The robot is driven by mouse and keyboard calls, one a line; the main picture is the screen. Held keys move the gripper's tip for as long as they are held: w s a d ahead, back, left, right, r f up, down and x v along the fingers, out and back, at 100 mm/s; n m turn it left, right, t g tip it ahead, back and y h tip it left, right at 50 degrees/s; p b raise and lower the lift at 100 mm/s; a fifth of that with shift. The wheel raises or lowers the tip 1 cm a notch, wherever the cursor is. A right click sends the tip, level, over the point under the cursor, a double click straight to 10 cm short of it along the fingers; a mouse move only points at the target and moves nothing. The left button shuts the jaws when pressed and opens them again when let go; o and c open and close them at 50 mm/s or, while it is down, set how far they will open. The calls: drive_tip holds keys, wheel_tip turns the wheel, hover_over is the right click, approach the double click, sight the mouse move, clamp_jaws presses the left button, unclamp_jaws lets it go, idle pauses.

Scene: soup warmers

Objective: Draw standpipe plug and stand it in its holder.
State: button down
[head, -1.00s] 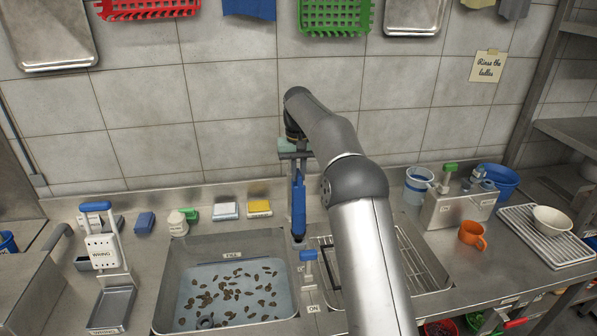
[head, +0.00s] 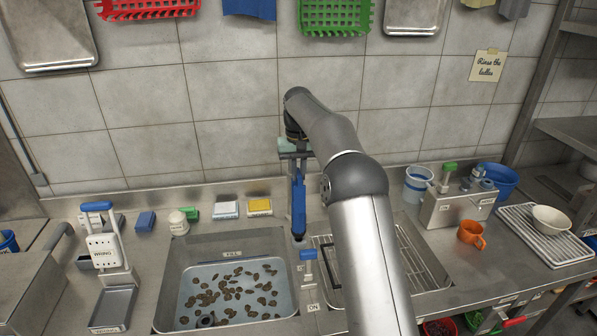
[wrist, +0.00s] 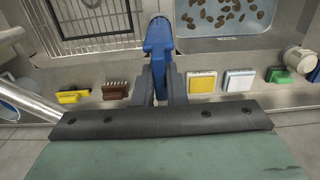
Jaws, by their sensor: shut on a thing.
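My gripper (head: 297,172) is shut on a long blue upright piece, which looks like the standpipe plug (head: 298,210). In the wrist view, the blue plug (wrist: 158,38) stands out between the dark fingers (wrist: 161,82). The plug hangs or stands roughly upright on the strip between the two basins. Its lower end is by a small grey fitting (head: 299,242), perhaps its holder. I cannot tell whether the end is seated in it. The left basin (head: 172,285) holds shallow water with many brown bits, and a dark round drain (head: 205,320) shows near its front.
The right basin has a wire rack (head: 420,265). Yellow (head: 259,207) and white (head: 226,210) sponges lie behind the left basin. A steel box (head: 447,208) and an orange mug (head: 471,234) stand right.

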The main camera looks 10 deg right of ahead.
drive_tip(key=shift+p, duration=0.35)
drive_tip(key=shift+f+b, duration=0.7)
drive_tip(key=shift+f, duration=1)
drive_tip(key=c, duration=1.4)
unclamp_jaws()
drive_tip(key=shift+r, duration=0.15)
wheel_tip(320, 180, up, 11)
drive_tip(key=shift+r+p, duration=0.15)
drive_tip(key=shift+p, duration=0.65)
drive_tip(key=shift+r, duration=0.25)
